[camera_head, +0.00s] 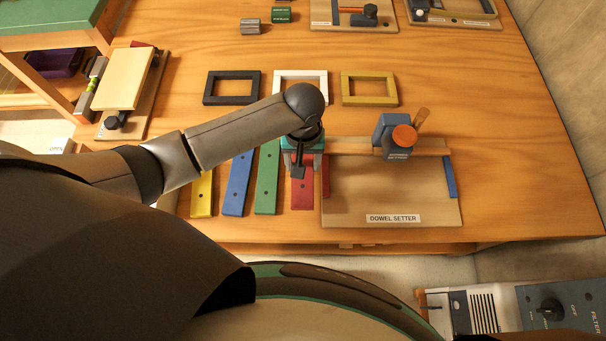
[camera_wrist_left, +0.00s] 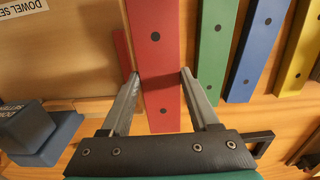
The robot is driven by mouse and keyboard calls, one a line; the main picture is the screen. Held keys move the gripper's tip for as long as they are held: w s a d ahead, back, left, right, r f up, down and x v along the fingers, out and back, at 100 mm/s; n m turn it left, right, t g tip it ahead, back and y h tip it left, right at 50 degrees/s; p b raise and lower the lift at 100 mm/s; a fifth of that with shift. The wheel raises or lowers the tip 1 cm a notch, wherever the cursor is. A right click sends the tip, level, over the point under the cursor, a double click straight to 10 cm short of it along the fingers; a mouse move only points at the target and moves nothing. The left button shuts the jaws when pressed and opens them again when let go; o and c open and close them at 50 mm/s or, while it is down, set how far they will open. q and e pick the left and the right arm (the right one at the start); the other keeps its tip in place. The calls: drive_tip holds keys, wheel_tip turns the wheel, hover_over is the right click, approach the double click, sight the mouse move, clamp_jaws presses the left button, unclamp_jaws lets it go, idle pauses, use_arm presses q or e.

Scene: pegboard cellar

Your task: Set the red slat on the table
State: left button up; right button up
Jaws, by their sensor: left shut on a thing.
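The red slat (camera_head: 302,197) is a flat bar with dark holes, at the right end of a row of coloured slats. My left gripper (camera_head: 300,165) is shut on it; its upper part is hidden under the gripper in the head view. In the left wrist view the red slat (camera_wrist_left: 160,60) lies between the two fingers (camera_wrist_left: 160,75) and looks wider than its neighbours, so it seems raised a little above the table. The wooden table (camera_head: 530,170) is beneath. My right gripper is not in view.
Green (camera_head: 267,180), blue (camera_head: 238,185) and yellow (camera_head: 202,195) slats lie to the left. The dowel setter board (camera_head: 390,190), with a blue-grey block (camera_head: 390,135), sits close on the right. Black, white and yellow frames lie behind. The table's right side is clear.

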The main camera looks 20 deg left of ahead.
use_arm(q)
drive_tip(key=shift+f, duration=0.8)
drive_tip(key=shift+f+b, duration=0.95)
drive_tip(key=shift+f, duration=1.05)
drive_tip(key=shift+f, duration=0.1)
drive_tip(key=o, duration=1.1)
drive_tip(key=shift+f, duration=0.1)
drive_tip(key=shift+o, duration=0.2)
wheel_tip(320, 180, up, 12)
drive_tip(key=p, duration=0.4)
drive_tip(key=shift+d+r, duration=0.1)
drive_tip(key=shift+r, duration=0.1)
